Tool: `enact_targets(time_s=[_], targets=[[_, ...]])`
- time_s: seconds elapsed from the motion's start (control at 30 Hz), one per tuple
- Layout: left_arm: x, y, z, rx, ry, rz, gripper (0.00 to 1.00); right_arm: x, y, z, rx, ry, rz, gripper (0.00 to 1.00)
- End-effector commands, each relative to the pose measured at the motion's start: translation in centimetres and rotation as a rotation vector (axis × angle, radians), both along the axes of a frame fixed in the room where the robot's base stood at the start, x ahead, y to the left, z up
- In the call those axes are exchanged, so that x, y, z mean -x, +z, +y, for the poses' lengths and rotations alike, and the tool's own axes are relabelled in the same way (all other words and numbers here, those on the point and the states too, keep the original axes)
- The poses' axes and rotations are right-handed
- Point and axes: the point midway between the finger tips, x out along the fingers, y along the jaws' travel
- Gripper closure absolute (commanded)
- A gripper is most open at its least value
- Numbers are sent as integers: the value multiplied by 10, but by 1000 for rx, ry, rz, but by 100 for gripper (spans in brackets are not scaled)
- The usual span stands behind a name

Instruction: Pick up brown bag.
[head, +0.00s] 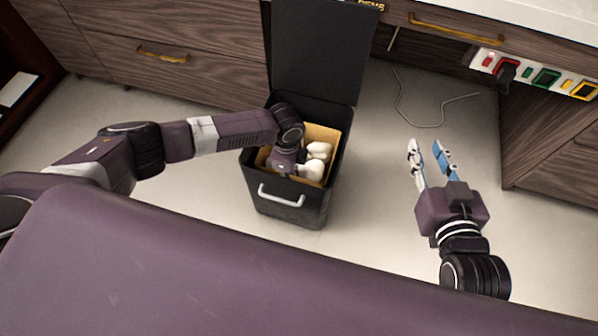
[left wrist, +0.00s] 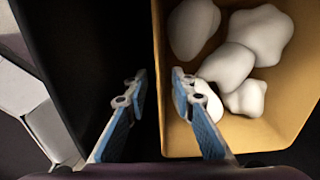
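The brown bag (head: 327,134) stands open at the top inside a black bin, with several white lumpy items (head: 312,168) in it. In the left wrist view the bag (left wrist: 288,138) fills the right side. My left gripper (left wrist: 158,84) points down over the bag's left wall, its blue-padded fingers apart. One finger is on the dark bin side and the other on the bag's inner side. Whether they touch the wall, I cannot tell. In the head view its fingers are hidden by the wrist. My right gripper (head: 427,153) is open and empty over the floor, right of the bin.
The black bin (head: 290,208) has a white front handle and a raised lid (head: 318,50) behind. Wooden drawers (head: 165,50) stand behind it. A thin cable (head: 430,125) lies on the floor. A coloured socket strip (head: 535,75) is at upper right.

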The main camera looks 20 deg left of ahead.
Motion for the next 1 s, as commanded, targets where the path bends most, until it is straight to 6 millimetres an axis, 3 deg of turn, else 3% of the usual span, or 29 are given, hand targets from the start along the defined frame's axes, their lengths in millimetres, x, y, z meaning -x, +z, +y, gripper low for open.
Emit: enact_targets(time_s=[0.2,1.0], targets=[[0,0,0,0,0,0,100,0,0,0,0,0,1,73],[2,1,0,1,0,4,100,0,-1,0,1,0,5,73]])
